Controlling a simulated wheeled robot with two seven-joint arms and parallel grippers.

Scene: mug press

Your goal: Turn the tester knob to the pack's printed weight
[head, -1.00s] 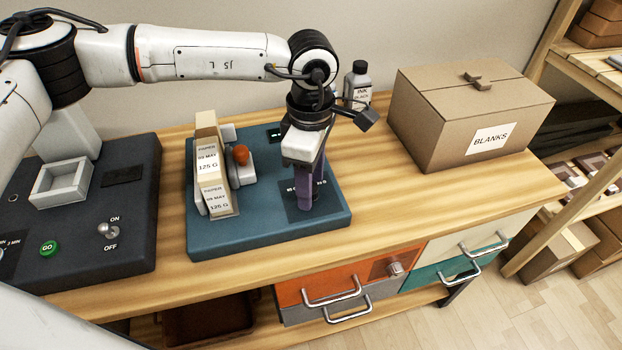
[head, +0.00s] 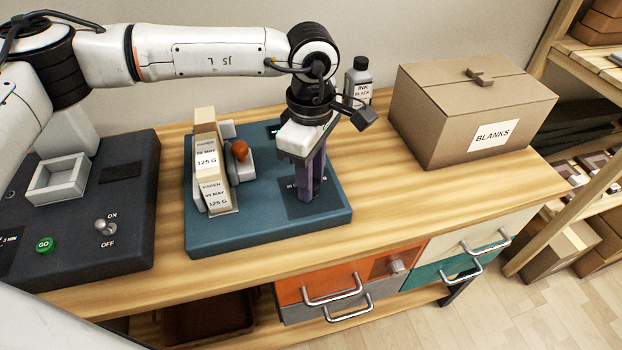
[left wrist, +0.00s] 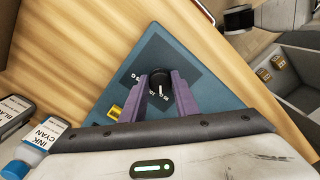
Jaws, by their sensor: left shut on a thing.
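The tester (head: 255,235) is a teal slab on the wooden bench. A pack (head: 208,143) stands upright in it at the left, with labels reading PAPER, 09 MAY, 125 G. My left gripper (head: 306,198) points down at the tester's right side, its purple fingers over a dark dial plate (head: 333,205). In the left wrist view the fingers are shut on a black knob (left wrist: 160,77) with a white pointer line. The dial's printed marks are mostly hidden by the fingers. In the head view the gripper hides the knob and partly covers a small dark display (head: 273,131). My right gripper is not in view.
An orange-red knob (head: 240,150) sits beside the pack. A dark machine (head: 120,255) with a GO button and ON/OFF switch stands left. A BLANKS box (head: 440,130) and black ink bottle (head: 358,78) stand behind to the right. Bench right of the tester is clear.

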